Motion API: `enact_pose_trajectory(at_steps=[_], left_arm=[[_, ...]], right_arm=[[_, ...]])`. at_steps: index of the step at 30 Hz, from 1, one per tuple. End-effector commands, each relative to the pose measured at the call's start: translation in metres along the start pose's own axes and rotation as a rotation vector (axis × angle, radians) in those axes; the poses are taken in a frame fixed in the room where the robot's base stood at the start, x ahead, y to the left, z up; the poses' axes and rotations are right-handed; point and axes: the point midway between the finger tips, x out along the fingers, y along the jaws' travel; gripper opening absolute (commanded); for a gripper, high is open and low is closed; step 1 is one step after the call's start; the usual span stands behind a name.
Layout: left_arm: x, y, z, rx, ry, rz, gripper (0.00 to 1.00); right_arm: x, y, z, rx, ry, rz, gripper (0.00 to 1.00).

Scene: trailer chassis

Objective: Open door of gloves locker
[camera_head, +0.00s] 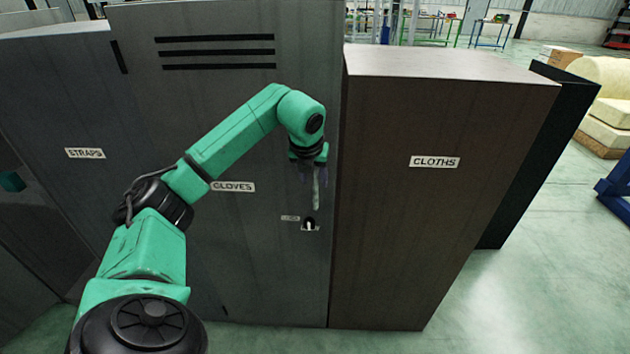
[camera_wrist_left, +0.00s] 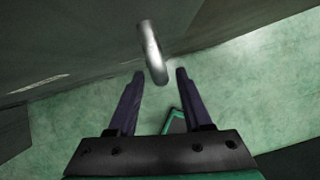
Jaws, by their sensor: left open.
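The gloves locker (camera_head: 255,130) is the tall dark grey one in the middle, its label (camera_head: 233,187) partly covered at the left by my arm. Its door looks closed. My left gripper (camera_head: 312,176) is in front of the door at the handle, fingers pointing down. In the left wrist view, my left gripper (camera_wrist_left: 160,75) is open, and the handle (camera_wrist_left: 151,52) shows between and just beyond the fingertips. Contact cannot be told. My right gripper is not in view.
The straps locker (camera_head: 85,120) stands at the left. The lower cloths locker (camera_head: 430,200) stands right beside the gloves locker's handle side. The green floor (camera_head: 540,270) is clear at the right. A cream sofa-like object (camera_head: 608,105) and blue frame (camera_head: 615,190) stand farther right.

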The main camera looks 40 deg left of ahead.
Motion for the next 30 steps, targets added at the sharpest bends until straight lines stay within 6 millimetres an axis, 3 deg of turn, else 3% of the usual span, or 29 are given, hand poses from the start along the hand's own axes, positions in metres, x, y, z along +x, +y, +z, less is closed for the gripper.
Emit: enact_pose_trajectory(at_steps=[4,12,13,16,17,30], left_arm=[[0.019,0.0,0.0,0.001,0.001,0.0,0.5],[0.023,-0.001,0.0,0.001,-0.001,-0.002,0.5],[0.023,-0.001,0.0,0.001,-0.001,-0.002,0.42],[0.023,-0.001,0.0,0.001,-0.001,-0.002,0.04],[0.023,-0.001,0.0,0.001,-0.001,-0.002,0.0],[0.022,-0.001,0.0,0.001,-0.001,-0.002,0.0]], right_arm=[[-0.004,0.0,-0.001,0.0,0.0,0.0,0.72],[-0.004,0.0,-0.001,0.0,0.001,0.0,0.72],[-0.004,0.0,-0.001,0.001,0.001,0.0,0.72],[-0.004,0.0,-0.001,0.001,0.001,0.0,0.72],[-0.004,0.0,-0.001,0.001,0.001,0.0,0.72],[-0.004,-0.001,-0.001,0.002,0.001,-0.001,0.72]])
